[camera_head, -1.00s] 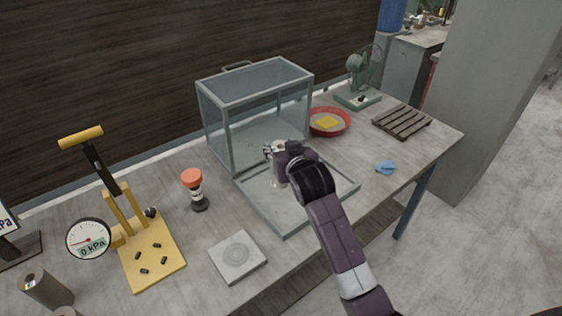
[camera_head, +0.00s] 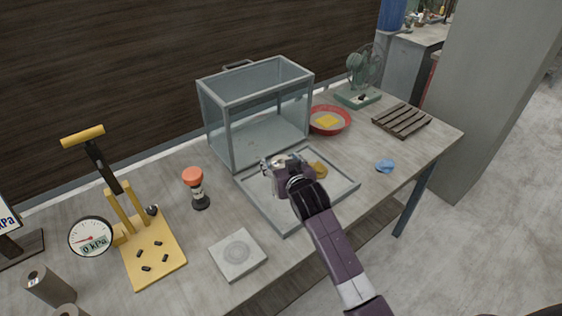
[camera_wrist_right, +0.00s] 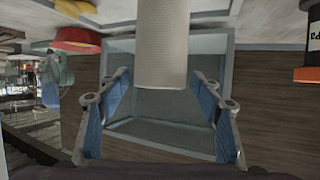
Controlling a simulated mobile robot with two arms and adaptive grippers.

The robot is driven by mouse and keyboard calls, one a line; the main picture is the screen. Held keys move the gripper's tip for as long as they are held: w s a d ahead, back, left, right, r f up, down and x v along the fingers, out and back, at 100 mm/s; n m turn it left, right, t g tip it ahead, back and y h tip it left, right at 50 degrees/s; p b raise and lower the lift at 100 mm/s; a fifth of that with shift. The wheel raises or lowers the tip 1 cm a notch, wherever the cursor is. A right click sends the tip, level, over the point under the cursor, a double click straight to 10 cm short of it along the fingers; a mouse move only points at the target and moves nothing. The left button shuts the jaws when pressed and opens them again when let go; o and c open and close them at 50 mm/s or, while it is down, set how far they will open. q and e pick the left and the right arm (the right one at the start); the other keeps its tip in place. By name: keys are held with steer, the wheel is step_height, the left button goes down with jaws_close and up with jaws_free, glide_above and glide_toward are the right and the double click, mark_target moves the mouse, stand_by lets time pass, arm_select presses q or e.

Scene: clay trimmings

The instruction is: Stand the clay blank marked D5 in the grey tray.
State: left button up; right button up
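The grey tray (camera_head: 281,229) lies on the table in front of the glass case. My right gripper (camera_head: 271,162) is over the tray's back left part. In the right wrist view, which is upside down, a pale clay cylinder (camera_wrist_right: 163,45) is upright between the two spread fingers (camera_wrist_right: 160,77), with gaps on both sides. Its lower end is out of that view and no mark is readable. In the head view my gripper mostly hides it. Two brownish cylinders (camera_head: 46,287) stand at the lower left. My left gripper is out of view.
The glass case (camera_head: 257,110) stands directly behind the tray. An ochre lump (camera_head: 318,170) lies in the tray to the right of my gripper. A red bowl (camera_head: 330,121), an orange-topped bottle (camera_head: 196,188), a yellow gauge press (camera_head: 152,258) and a square slab (camera_head: 238,255) surround it.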

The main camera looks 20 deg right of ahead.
steer(key=b+v, duration=0.1)
steer(key=v, duration=1.1)
steer(key=shift+d, duration=0.15)
stand_by(0.3)
steer(key=s+f+n+g, duration=0.1)
steer(key=s+f+g, duration=0.2)
steer(key=s+f, duration=0.5)
steer(key=s+d+f+n+g+y, duration=0.1)
steer(key=s+f+g, duration=0.3)
steer(key=s, duration=0.8)
steer(key=s+f+n+g, duration=0.1)
steer(key=s+f+g, duration=0.2)
steer(key=s+f, duration=0.55)
steer(key=s+f+g+b, duration=0.1)
steer(key=s+f, duration=0.2)
steer(key=f, duration=2.2)
steer(key=s+d+f+g, duration=0.1)
steer(key=s+d+f, duration=0.2)
steer(key=s+f, duration=1.3)
steer(key=shift+s+f+g+b, duration=0.25)
steer(key=shift+s+g+b, duration=0.05)
steer(key=shift+s, duration=0.5)
